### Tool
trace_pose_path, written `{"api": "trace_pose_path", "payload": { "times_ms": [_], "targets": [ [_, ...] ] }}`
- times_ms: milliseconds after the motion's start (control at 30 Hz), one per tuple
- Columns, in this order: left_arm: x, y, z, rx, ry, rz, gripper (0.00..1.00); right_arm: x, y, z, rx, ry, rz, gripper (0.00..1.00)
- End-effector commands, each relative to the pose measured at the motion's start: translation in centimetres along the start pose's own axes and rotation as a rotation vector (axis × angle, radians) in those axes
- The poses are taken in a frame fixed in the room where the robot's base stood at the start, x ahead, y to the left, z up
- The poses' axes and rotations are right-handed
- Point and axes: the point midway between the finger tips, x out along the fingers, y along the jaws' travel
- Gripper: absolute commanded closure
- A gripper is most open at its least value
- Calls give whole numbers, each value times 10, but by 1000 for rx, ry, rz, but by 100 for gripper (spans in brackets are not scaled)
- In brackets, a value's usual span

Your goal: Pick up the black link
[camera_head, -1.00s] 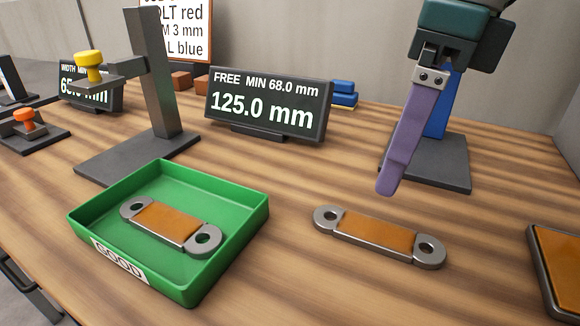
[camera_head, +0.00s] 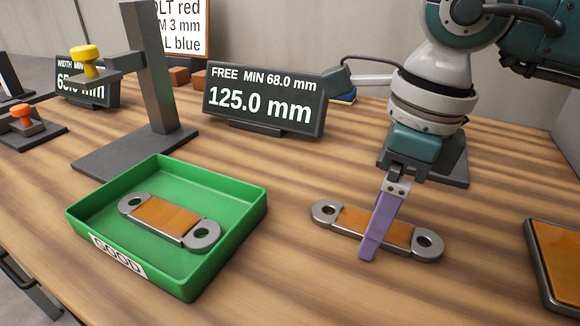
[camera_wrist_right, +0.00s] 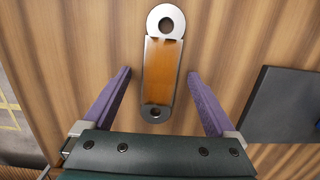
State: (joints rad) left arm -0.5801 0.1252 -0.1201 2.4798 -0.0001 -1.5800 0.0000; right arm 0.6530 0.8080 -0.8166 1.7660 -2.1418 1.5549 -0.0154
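No link in view looks plainly black. A link with grey metal eye ends and an orange-brown middle (camera_head: 350,219) lies flat on the wooden table, right of the green tray; it also shows in the right wrist view (camera_wrist_right: 162,75). A similar link (camera_head: 160,217) lies inside the green tray (camera_head: 215,283), which is marked GOOD. My right gripper (camera_head: 380,228) is above the table link, its near purple finger crossing in front of it. In the right wrist view the two fingers (camera_wrist_right: 160,75) are apart, one on each side of the link, with gaps showing. My left gripper is not in view.
A display (camera_head: 262,102) reading 125.0 mm stands behind. A dark post on a base (camera_head: 150,80) stands behind the tray. An orange-topped, dark-framed piece (camera_head: 560,262) lies at the right edge. A dark base (camera_wrist_right: 285,110) is right of the gripper in the wrist view.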

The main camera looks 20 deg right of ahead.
Motion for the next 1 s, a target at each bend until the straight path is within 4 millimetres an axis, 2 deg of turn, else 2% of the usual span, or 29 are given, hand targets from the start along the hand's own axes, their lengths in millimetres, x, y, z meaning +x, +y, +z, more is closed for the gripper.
{"api": "trace_pose_path", "payload": {
  "times_ms": [67, 800, 1000],
  "targets": [
    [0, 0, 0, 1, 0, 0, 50, 0, 0, 0, 0, 0, 0, 16],
    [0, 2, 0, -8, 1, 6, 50, -1, 0, 0, 0, -1, 0, 100],
    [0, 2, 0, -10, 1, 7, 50, -1, 0, 0, 0, -1, 0, 100]
  ]
}}
